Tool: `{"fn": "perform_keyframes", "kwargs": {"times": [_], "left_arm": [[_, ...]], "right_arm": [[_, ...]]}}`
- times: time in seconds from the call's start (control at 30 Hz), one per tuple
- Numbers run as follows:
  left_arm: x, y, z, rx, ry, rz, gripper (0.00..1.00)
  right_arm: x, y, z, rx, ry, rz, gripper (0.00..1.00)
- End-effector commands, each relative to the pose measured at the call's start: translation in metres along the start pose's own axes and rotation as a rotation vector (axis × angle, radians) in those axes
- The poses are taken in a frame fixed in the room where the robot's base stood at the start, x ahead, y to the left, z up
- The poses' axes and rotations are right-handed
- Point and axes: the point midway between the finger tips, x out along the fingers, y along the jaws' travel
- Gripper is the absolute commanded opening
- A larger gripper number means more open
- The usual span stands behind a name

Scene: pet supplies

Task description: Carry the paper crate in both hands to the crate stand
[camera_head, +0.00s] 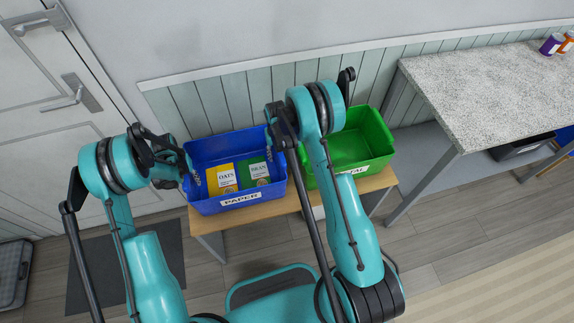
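The blue paper crate (240,198), labelled PAPER on its front, is upright at the left end of a low wooden-topped bench (283,207). It holds a yellow OATS box (226,178) and a green BRAN box (257,172). My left gripper (191,178) is at the crate's left wall, near the rim. My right gripper (281,138) is at its right wall, partly hidden by its own arm. The finger gaps are too small and dark to tell whether either is shut on the wall. I cannot tell whether the crate touches the bench.
A green crate (377,147) with a partly hidden label stands right beside the blue crate on the bench. A speckled counter (490,90) is at the right, with small bottles (552,44) on it. A door (45,110) and dark mat (90,270) are left. Floor is clear front right.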

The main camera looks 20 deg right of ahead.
Motion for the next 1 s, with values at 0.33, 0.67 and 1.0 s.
{"fn": "perform_keyframes", "kwargs": {"times": [0.33, 0.67, 1.0], "left_arm": [[-0.067, 0.0, 0.001, -0.001, 0.0, 0.0, 0.27], [-0.113, 0.0, 0.0, -0.001, 0.0, 0.0, 0.27], [-0.117, 0.0, 0.0, 0.0, 0.0, 0.0, 0.27]], "right_arm": [[0.0, 0.0, 0.0, 0.0, 0.0, 0.0, 0.4], [-0.001, 0.0, 0.0, 0.0, 0.0, -0.001, 0.4], [-0.05, 0.0, 0.0, 0.0, 0.0, -0.001, 0.4]]}}
